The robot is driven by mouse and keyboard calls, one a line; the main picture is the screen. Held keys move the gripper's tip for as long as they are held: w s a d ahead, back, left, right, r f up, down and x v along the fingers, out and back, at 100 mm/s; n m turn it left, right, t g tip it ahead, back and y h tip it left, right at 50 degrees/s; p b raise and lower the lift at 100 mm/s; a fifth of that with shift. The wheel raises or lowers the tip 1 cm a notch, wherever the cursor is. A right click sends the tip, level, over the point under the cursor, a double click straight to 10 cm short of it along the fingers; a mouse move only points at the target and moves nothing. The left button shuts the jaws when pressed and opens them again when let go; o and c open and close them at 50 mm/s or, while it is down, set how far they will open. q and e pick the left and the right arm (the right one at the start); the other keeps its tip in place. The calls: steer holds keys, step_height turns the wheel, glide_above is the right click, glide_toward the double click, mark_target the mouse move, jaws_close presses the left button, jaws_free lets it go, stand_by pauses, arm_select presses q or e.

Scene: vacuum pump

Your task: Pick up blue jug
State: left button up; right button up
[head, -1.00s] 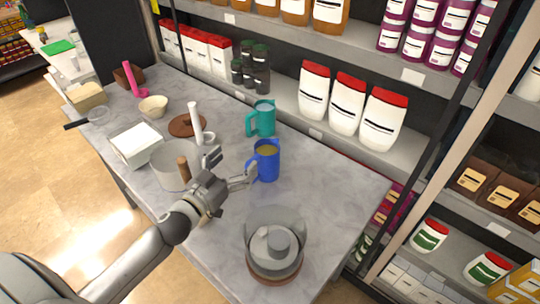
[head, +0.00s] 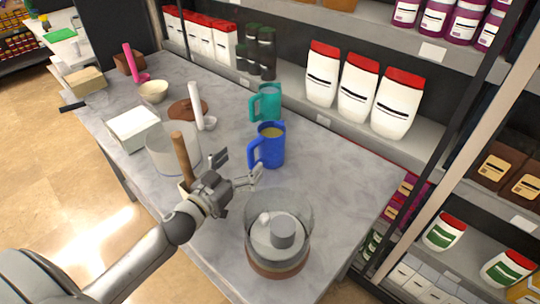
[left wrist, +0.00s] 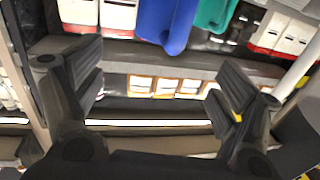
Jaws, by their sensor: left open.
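The blue jug (head: 272,150) stands upright on the grey marble table, with a yellowish content showing at its top and its handle facing left. My left gripper (head: 240,167) is open and empty, just in front and to the left of the jug, apart from it. In the left wrist view the open fingers (left wrist: 160,88) have nothing between them. There the blue jug (left wrist: 165,20) shows at the top edge, partly cut off, beyond the fingertips. My right gripper is not in view.
A teal jug (head: 266,103) stands just behind the blue one. A clear blender-like container (head: 278,238) stands at the near right. A clear bowl (head: 160,150) with a wooden pestle-like stick (head: 182,158) is left of my gripper. Shelves with white bottles (head: 357,88) rise behind the table.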

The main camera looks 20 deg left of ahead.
mark_target(264, 143)
arm_select(q)
steer(key=shift+w+d+f+p, duration=0.15)
steer(key=shift+w+f+p, duration=0.05)
steer(key=shift+w, duration=0.9)
steer(key=shift+w+d+f+p, duration=0.2)
steer(key=shift+w+p, duration=0.05)
steer(key=shift+w, duration=0.85)
steer(key=shift+w+d+f+p, duration=0.15)
steer(key=shift+w+f+p, duration=0.05)
steer(key=shift+w, duration=0.9)
steer(key=shift+w+d+f+p, duration=0.1)
steer(key=shift+w+p, duration=0.05)
steer(key=shift+w, duration=0.55)
steer(key=shift+w+d+f+p, duration=0.1)
steer(key=shift+w+d, duration=0.05)
steer(key=shift+w, duration=0.55)
steer(key=shift+w+d+f+p, duration=0.1)
steer(key=shift+w+p, duration=0.05)
steer(key=shift+w, duration=0.55)
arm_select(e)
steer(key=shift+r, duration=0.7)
arm_select(q)
jaws_close()
steer(key=shift+r, duration=0.1)
